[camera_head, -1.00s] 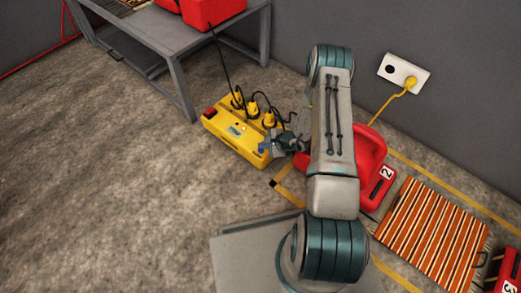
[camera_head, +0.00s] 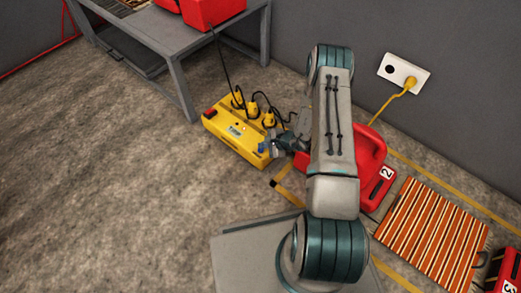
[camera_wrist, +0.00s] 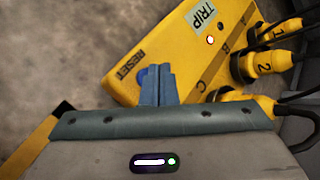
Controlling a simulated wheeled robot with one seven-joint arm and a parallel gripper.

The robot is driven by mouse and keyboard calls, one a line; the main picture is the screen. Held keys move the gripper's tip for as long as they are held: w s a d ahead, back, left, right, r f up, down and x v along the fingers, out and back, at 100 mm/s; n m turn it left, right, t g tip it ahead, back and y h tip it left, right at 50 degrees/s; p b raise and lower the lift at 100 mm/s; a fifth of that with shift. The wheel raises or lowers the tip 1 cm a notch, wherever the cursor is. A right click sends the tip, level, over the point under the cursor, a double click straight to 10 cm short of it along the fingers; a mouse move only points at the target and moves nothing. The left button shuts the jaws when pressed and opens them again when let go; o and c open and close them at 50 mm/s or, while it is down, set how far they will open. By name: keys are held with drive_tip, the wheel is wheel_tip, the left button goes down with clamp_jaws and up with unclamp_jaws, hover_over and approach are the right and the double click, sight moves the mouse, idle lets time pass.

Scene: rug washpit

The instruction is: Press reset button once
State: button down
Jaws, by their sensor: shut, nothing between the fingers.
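The yellow power box (camera_head: 231,132) lies on the floor left of my arm. In the wrist view the box (camera_wrist: 160,47) shows a RESET label (camera_wrist: 130,65) at its near end, a TRIP label (camera_wrist: 203,16) and a small lit red lamp (camera_wrist: 210,40). My gripper (camera_head: 264,147) is at the box's near right end. In the wrist view its blue-grey fingers (camera_wrist: 157,72) are shut together, empty, over the box end beside the RESET label.
Several yellow plugs with black cables (camera_wrist: 265,62) stand along the box's right side. A red numbered case (camera_head: 372,150) is behind my arm, near a wall socket (camera_head: 403,74). A striped orange rug (camera_head: 430,232) lies right. A grey table (camera_head: 180,50) stands behind. Floor at left is clear.

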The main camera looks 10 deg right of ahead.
sight(263, 151)
drive_tip(key=shift+f+b, duration=0.4)
drive_tip(key=shift+b, duration=0.15)
drive_tip(key=shift+f+b, duration=0.45)
drive_tip(key=shift+f, duration=0.05)
idle(0.4)
drive_tip(key=shift+r, duration=0.15)
drive_tip(key=shift+r+p, duration=0.5)
drive_tip(key=shift+r, duration=0.25)
drive_tip(key=shift+r+p, duration=1.4)
drive_tip(key=shift+r, duration=1.1)
